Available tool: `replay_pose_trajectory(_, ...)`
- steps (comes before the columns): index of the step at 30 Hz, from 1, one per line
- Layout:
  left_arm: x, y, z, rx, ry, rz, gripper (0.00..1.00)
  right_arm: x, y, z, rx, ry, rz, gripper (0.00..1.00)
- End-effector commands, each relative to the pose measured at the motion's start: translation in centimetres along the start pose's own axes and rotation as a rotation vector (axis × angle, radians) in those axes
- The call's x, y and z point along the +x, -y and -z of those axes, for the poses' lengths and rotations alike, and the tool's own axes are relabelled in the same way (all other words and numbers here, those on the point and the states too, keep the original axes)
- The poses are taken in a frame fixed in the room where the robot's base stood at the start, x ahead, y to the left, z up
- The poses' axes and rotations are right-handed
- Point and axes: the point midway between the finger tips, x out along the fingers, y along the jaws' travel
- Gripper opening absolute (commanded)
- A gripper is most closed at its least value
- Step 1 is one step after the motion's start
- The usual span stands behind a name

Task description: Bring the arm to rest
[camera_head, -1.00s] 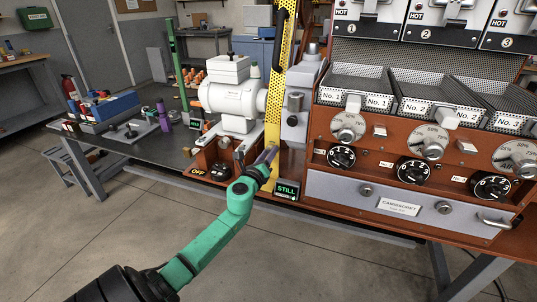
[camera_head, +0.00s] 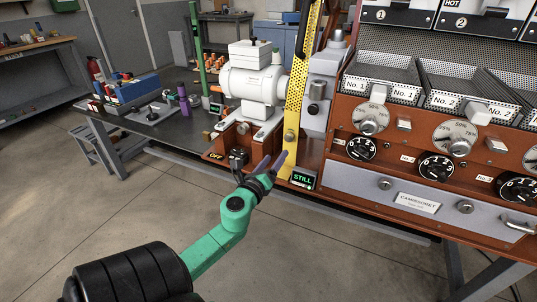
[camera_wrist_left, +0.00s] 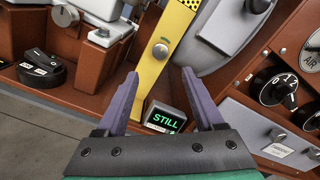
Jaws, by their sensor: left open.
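My left arm is green with a black sleeve and comes in from the lower left of the head view. Its gripper (camera_head: 272,163) has purple fingers and is in front of the roaster bench, near the foot of the yellow guard. In the left wrist view the two fingers of the left gripper (camera_wrist_left: 163,103) are spread apart with nothing between them. Beyond the gap stand the yellow guard strip (camera_wrist_left: 158,50) and the small display reading STILL (camera_wrist_left: 163,120). My right gripper is not in view.
The roaster (camera_head: 420,150) with dials, trays and a grey drawer fills the right. A black knob by an OFF label (camera_head: 216,155) and a white motor (camera_head: 252,85) are beside the guard. A blue box (camera_head: 130,90) stands on the bench at left. Open floor lies below.

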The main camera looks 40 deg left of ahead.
Motion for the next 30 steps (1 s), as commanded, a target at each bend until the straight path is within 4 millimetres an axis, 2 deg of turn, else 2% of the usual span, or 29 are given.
replay_pose_trajectory(1, -1.3, -0.2, 0.3, 0.0, -0.002, -0.003, 0.69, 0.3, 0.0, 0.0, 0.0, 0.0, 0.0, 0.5)
replay_pose_trajectory(3, -2.7, -0.3, 0.3, -0.001, -0.002, -0.003, 0.69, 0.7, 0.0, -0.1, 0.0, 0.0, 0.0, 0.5)
replay_pose_trajectory(7, -4.0, -0.1, 0.1, 0.001, -0.001, -0.001, 0.69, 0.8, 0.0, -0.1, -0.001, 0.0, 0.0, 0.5)
replay_pose_trajectory(24, -4.1, -0.2, 0.1, -0.004, -0.003, -0.003, 0.69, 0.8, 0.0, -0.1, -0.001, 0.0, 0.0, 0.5)
replay_pose_trajectory(26, -4.0, -1.0, 0.9, -0.034, -0.018, -0.021, 0.69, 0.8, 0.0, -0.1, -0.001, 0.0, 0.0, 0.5)
replay_pose_trajectory(28, -3.7, -3.3, 3.1, -0.119, -0.061, -0.075, 0.69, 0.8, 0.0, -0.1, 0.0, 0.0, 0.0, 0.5)
replay_pose_trajectory(29, -3.7, -4.7, 4.5, -0.173, -0.087, -0.109, 0.69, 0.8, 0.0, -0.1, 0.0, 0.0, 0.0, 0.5)
replay_pose_trajectory(30, -3.8, -6.9, 6.9, -0.261, -0.125, -0.166, 0.69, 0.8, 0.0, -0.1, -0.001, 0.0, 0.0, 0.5)
